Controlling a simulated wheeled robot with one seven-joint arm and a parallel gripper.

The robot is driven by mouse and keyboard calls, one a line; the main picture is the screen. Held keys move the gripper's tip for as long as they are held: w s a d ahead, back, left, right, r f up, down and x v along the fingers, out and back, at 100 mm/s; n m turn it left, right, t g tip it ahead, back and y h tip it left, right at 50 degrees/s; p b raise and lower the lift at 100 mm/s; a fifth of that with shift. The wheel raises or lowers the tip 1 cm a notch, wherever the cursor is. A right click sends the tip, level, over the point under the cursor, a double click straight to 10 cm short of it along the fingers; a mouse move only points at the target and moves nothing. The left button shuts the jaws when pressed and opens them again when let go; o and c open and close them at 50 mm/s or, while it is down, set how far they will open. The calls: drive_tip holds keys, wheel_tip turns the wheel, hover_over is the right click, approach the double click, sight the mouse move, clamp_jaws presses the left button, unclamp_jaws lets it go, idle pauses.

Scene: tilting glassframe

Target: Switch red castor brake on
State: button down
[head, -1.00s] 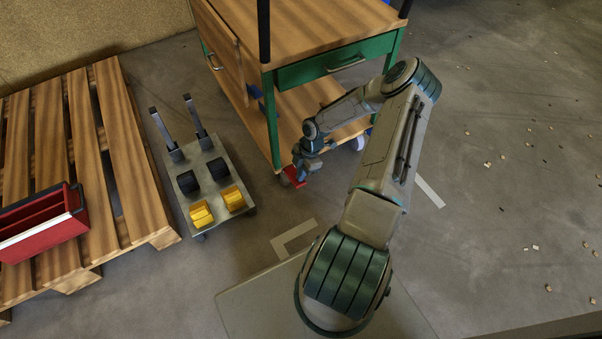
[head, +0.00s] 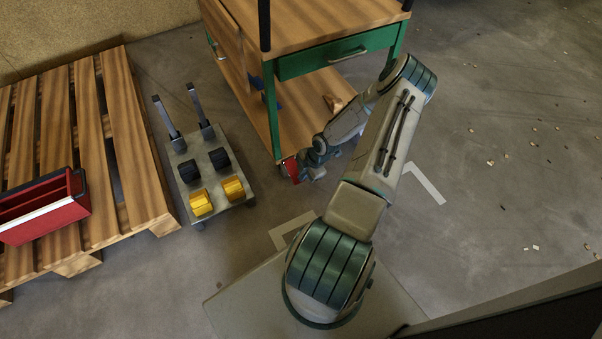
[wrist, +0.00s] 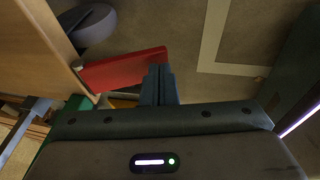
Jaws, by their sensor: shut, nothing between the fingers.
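The red castor brake (head: 291,168) is a flat red pedal at the foot of the cart's near corner, below the green leg. It also shows in the wrist view (wrist: 122,69), with a grey castor wheel (wrist: 94,27) beyond it. My gripper (wrist: 159,72) is shut and empty. In the wrist view its fingertips are at the right part of the red pedal and overlap its edge; I cannot tell whether they touch it. In the head view my wrist hides part of the pedal's right side.
The green-framed cart with wooden shelves (head: 330,53) stands behind the pedal. A small trolley (head: 235,187) with yellow and black rollers is to the left. A wooden pallet (head: 126,120) holding a red toolbox (head: 50,211) lies farther left. The floor at right is open.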

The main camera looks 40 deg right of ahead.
drive_tip(key=shift+f, duration=0.35)
idle(0.3)
drive_tip(key=shift+s+r, duration=0.1)
